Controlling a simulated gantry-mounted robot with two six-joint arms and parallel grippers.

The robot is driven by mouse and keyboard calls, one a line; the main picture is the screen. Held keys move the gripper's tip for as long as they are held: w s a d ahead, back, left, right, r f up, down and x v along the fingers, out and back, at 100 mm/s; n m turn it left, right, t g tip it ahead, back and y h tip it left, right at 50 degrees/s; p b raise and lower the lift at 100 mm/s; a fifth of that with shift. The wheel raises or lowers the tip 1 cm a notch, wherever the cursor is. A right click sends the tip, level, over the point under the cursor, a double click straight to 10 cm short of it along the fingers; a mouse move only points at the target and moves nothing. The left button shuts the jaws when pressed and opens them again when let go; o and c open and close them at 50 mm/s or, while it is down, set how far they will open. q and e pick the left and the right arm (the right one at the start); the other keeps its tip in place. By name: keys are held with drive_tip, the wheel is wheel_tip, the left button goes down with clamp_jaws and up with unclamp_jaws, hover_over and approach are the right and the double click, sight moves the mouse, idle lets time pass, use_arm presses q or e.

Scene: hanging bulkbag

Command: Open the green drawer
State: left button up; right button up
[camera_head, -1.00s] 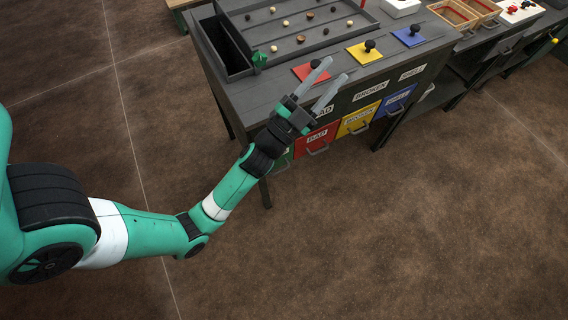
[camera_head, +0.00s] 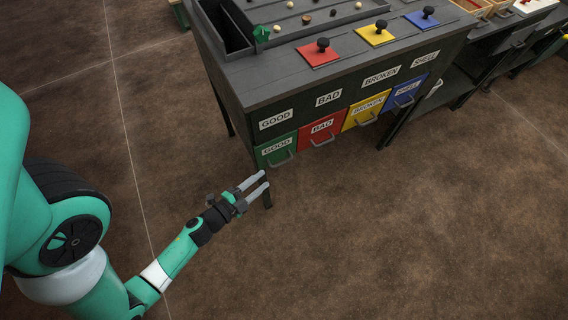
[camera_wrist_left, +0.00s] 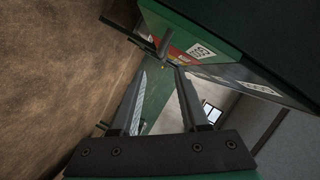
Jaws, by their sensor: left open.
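The green drawer (camera_head: 277,149), labelled GOOD, is at the left end of the drawer row under the dark table. It looks shut, and its grey handle (camera_head: 281,158) is on its front. My left gripper (camera_head: 260,182) is open and empty, below and a little left of the drawer, apart from the handle. My right gripper is not in view.
Red (camera_head: 321,131), yellow (camera_head: 361,115) and blue (camera_head: 402,95) drawers sit to the right of the green one. The table top (camera_head: 270,82) carries coloured lids with black knobs. The floor in front is clear.

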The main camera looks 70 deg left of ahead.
sight(283, 162)
use_arm(q)
drive_tip(key=b+x, duration=0.1)
drive_tip(key=x, duration=1)
drive_tip(key=shift+w+a, duration=0.2)
clamp_jaws()
drive_tip(key=shift+s, duration=0.1)
idle(0.8)
